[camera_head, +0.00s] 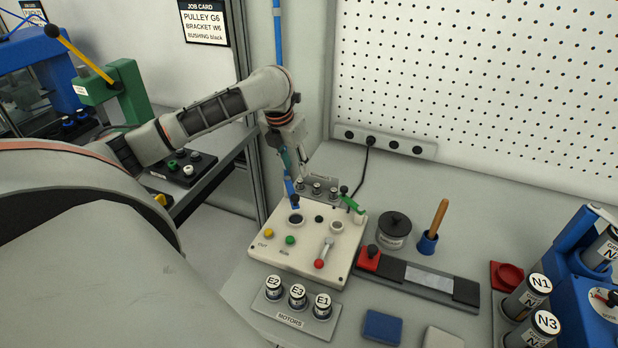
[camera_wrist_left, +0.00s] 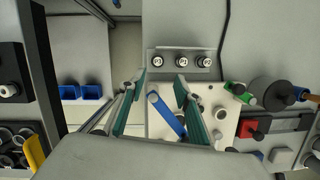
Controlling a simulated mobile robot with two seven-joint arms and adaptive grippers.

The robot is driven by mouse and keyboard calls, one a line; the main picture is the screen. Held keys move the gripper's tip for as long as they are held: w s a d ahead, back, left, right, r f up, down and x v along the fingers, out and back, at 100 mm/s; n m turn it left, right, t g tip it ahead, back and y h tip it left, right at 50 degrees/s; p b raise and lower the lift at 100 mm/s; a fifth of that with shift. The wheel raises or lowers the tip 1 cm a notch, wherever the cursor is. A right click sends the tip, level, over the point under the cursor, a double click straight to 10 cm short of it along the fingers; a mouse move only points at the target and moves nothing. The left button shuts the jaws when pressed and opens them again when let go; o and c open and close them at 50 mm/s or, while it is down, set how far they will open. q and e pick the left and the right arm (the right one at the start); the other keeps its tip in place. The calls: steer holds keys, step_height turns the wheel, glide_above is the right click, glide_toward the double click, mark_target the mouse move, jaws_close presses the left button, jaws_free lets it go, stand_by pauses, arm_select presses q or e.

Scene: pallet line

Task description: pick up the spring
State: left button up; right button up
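My left gripper (camera_head: 295,174) hangs above the back left part of a cream fixture board (camera_head: 262,243). In the left wrist view its two green fingers (camera_wrist_left: 160,80) are apart, with nothing seen held between them. A blue lever (camera_wrist_left: 166,116) on the board shows between the fingers, lower down. A small rack (camera_head: 332,200) with several capped cylinders stands just behind the board; it also shows beyond the fingertips in the wrist view (camera_wrist_left: 158,73). I cannot make out a spring in either view. My right gripper is not in view.
A green lever (camera_head: 350,203) and a red-knobbed lever (camera_head: 319,264) rise from the board. A motors rack (camera_head: 291,320) stands in front. A black round pot (camera_head: 393,241) and a wooden-handled tool (camera_head: 438,220) stand to the right. A pegboard (camera_head: 480,90) and power strip (camera_head: 383,143) close the back.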

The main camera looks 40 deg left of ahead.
mark_target(300, 180)
arm_select(q)
steer(key=x, duration=0.7)
steer(key=shift+w+a+f, duration=0.2)
steer(key=shift+w+a, duration=0.15)
steer(key=c, duration=0.9)
